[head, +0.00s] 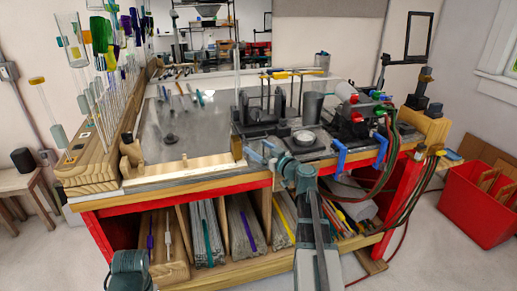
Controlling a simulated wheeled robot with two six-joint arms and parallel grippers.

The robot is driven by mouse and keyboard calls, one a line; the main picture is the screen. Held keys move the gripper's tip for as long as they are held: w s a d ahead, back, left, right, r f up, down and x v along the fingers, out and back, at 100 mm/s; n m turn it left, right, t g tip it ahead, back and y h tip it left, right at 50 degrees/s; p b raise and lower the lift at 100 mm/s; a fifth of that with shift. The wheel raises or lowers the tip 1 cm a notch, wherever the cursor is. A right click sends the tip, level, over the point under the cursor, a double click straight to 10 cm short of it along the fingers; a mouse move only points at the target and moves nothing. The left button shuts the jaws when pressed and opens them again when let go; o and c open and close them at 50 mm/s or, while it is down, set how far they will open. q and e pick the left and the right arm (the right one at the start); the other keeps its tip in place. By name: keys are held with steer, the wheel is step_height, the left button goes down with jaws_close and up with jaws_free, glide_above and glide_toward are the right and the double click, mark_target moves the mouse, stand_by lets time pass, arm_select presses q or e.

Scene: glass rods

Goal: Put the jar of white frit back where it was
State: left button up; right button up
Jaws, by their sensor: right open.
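A small round dark container with a whitish top (305,136) sits on the dark plate on the right half of the workbench; it looks like the jar of white frit, but it is too small to be sure. My right gripper (258,151) is open at the bench's front edge, to the left of and nearer than that container, apart from it. Nothing clear shows between its fingers. Part of my left arm shows at the bottom left, but its gripper is not visible.
A dark cylinder (313,106) stands just behind the whitish-topped container. A torch with hoses (357,115) and blue clamps (341,157) are to the right. A wooden rack of glass rods (88,165) lines the left side. The grey bench top (205,130) is mostly clear.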

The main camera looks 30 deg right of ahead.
steer(key=s+d, duration=0.2)
steer(key=s, duration=0.9)
steer(key=shift+s, duration=0.35)
steer(key=shift+a, duration=0.1)
steer(key=a+f+n+g+y, duration=0.25)
steer(key=a+f+g, duration=0.3)
steer(key=a, duration=0.85)
steer(key=a+f+n+g+y, duration=0.1)
steer(key=a+f+g+y, duration=0.35)
steer(key=a, duration=0.95)
steer(key=s+a+f+g+h, duration=0.4)
steer(key=s+a+f+h, duration=0.1)
steer(key=s+f, duration=0.1)
steer(key=s+a+f+m+g+h, duration=0.1)
steer(key=s+a+f+g+h, duration=0.3)
steer(key=s, duration=0.5)
steer(key=shift+s+a+f+h, duration=0.25)
steer(key=shift+a+f+h, duration=0.7)
steer(key=shift+a+h, duration=0.2)
steer(key=shift+r+m, duration=0.1)
steer(key=shift+m, duration=0.15)
